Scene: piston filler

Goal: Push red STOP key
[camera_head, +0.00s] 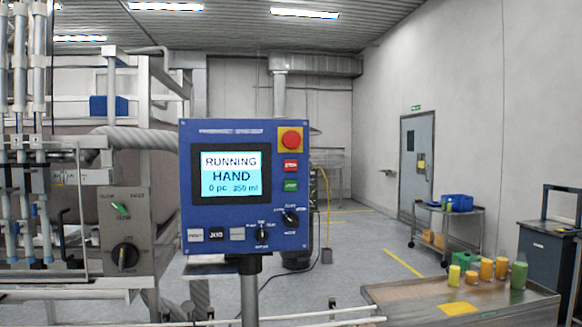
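A blue control panel (214,228) stands upright on a grey post in the middle of the view. Its lit screen (231,174) reads RUNNING, HAND, 0 pc, 250 ml. A small red key (290,166) with white lettering, too small to read surely, sits right of the screen. It is just below the round red button (291,140) on its yellow plate and just above a green key (290,186). Nothing covers these keys. My gripper is not in view.
Below the screen are small push keys (216,235) and two black rotary knobs (291,217). Filler machinery (126,215) with a hose fills the left. A metal table (400,291) with coloured bottles stands front right. A trolley (469,236) is farther back; open floor lies between.

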